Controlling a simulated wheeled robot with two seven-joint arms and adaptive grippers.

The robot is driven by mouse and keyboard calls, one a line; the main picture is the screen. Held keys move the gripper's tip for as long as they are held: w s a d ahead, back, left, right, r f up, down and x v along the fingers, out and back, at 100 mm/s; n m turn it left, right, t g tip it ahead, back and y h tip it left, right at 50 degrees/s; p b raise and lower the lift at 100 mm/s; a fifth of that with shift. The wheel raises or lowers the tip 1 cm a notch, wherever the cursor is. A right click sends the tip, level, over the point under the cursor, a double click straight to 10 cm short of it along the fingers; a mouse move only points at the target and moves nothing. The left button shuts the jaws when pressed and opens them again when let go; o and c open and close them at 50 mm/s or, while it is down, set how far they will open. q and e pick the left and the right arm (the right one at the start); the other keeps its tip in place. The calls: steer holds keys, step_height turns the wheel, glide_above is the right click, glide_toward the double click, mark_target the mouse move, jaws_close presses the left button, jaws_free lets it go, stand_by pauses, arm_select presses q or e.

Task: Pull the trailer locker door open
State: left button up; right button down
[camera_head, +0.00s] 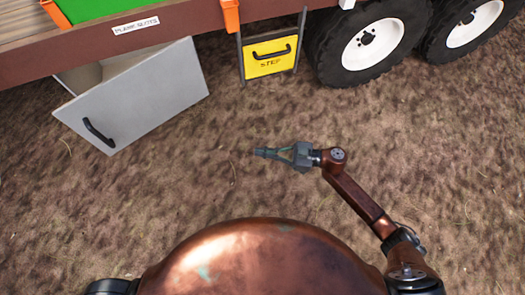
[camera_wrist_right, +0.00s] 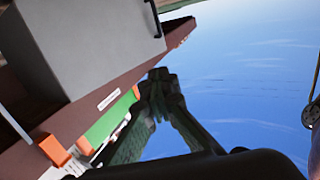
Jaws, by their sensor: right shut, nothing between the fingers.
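The grey locker door (camera_head: 150,95) hangs under the trailer bed at the left of the head view. It stands swung outward at its left side, with a pale interior (camera_head: 90,75) showing behind it. Its black handle (camera_head: 98,133) is near the left edge. In the right wrist view, a grey panel (camera_wrist_right: 80,35) with a black handle (camera_wrist_right: 152,17) shows upside down. My right gripper (camera_head: 258,152) is shut and empty over the dirt, right of the door and apart from it. It also shows in the right wrist view (camera_wrist_right: 160,76). My left gripper is out of view.
The trailer's brown side rail (camera_head: 190,22) runs along the top. A yellow step (camera_head: 270,58) hangs right of the door, and trailer wheels (camera_head: 372,45) stand at upper right. An orange strap (camera_head: 230,15) hangs on the rail. The dirt ground (camera_head: 240,110) between me and the trailer is clear.

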stand_by(0.4)
steer(key=c, duration=1.9)
jaws_free()
steer(key=shift+d, duration=0.1)
steer(key=d, duration=0.4)
steer(key=s+d, duration=0.1)
steer(key=d, duration=0.6)
steer(key=shift+s+d, duration=0.2)
steer(key=shift+d, duration=0.2)
